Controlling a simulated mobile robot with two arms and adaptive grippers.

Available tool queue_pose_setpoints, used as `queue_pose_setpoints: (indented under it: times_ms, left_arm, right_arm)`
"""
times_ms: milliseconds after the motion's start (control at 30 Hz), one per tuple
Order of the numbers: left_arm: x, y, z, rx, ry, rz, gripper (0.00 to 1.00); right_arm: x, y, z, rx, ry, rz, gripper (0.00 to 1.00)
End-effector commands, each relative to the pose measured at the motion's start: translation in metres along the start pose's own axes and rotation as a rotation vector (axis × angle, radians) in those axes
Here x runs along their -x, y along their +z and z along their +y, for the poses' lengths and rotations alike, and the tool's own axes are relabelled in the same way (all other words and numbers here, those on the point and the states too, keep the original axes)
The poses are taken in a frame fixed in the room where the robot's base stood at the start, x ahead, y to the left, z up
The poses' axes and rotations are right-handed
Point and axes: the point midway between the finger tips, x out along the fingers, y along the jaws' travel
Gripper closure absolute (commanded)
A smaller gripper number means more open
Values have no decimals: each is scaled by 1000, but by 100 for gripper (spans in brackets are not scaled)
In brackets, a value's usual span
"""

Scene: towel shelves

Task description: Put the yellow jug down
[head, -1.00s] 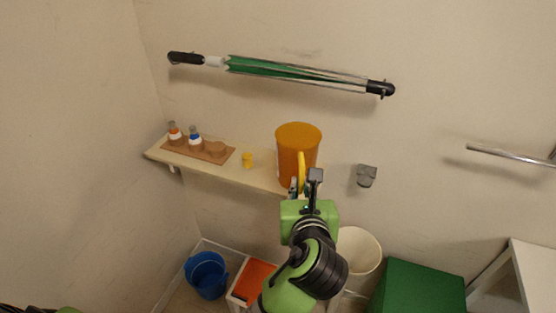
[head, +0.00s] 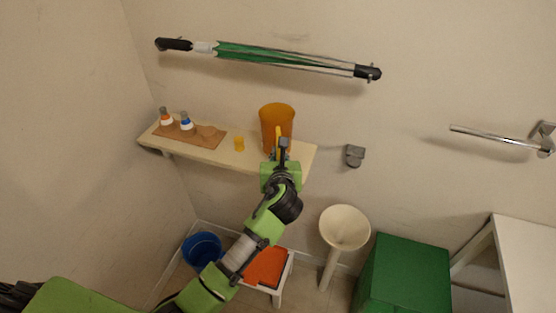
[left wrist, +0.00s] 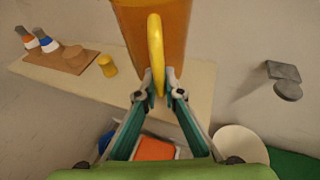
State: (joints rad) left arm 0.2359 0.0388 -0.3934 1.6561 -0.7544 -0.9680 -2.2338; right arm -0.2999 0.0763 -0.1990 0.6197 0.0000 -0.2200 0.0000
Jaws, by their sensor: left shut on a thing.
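The yellow-orange jug (head: 277,120) is at the right part of the wall shelf (head: 299,157) in the head view. It is upright, and its bright yellow handle faces me. My left gripper (head: 277,147) is shut on that handle; in the left wrist view the two fingers (left wrist: 158,92) sit on either side of the handle (left wrist: 156,50). The jug's body (left wrist: 176,35) stands behind the handle there, cut off at the top. Its base is partly hidden by the fingers, so I cannot tell whether it touches the shelf. My right gripper is not in view.
A small yellow cup (head: 239,143) and a wooden tray (head: 205,137) with two bottles stand left of the jug on the shelf. A grey wall fitting (head: 354,156) is to the right. Below are a blue bucket (head: 203,249), a white pedestal basin (head: 344,228) and a green box (head: 403,275).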

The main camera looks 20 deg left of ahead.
Motion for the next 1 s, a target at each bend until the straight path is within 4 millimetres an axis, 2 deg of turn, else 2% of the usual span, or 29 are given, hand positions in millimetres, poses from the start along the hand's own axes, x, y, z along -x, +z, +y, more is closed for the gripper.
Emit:
queue_pose_setpoints:
  times_ms: [100,300,667,700,767,1000]
  left_arm:
    - [-10,-9,2,0,1,4,100]
    - [-17,-32,1,1,-1,2,100]
    - [-18,-35,1,0,-1,0,100]
    - [-18,-36,1,0,-1,1,87]
    - [-18,-36,1,0,-1,1,75]
    - [-18,-35,1,0,-1,1,75]
  right_arm:
    - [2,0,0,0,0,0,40]
    - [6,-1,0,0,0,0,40]
    - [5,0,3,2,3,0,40]
    - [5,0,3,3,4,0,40]
    - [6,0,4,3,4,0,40]
    - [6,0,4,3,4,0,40]
